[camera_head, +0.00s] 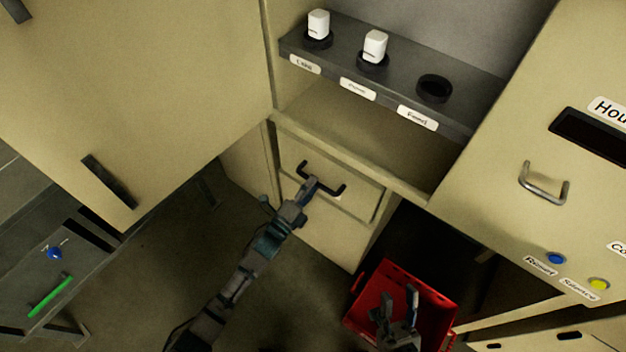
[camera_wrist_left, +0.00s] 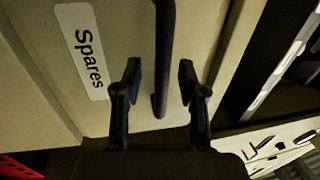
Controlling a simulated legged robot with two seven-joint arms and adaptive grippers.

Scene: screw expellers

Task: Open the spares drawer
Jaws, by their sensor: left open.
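The spares drawer (camera_head: 335,215) is a beige front below the shelf in the head view, and it looks shut. Its dark bar handle (camera_head: 337,191) spans the upper part of the front. In the left wrist view, the "Spares" label (camera_wrist_left: 82,50) is beside the handle (camera_wrist_left: 164,60). My left gripper (camera_head: 309,186) is at the handle. In the left wrist view its fingers (camera_wrist_left: 158,85) are open, one on each side of the bar, with gaps visible. My right gripper (camera_head: 398,302) shows low in the head view over a red crate, its two fingers apart.
A red crate (camera_head: 440,312) stands on the floor right of the drawer. A dark shelf (camera_head: 400,75) above holds two white containers (camera_head: 318,24) (camera_head: 375,46) and an empty ring (camera_head: 434,88). A cabinet with a metal handle (camera_head: 543,187) and buttons is at right. Floor left of the drawer is clear.

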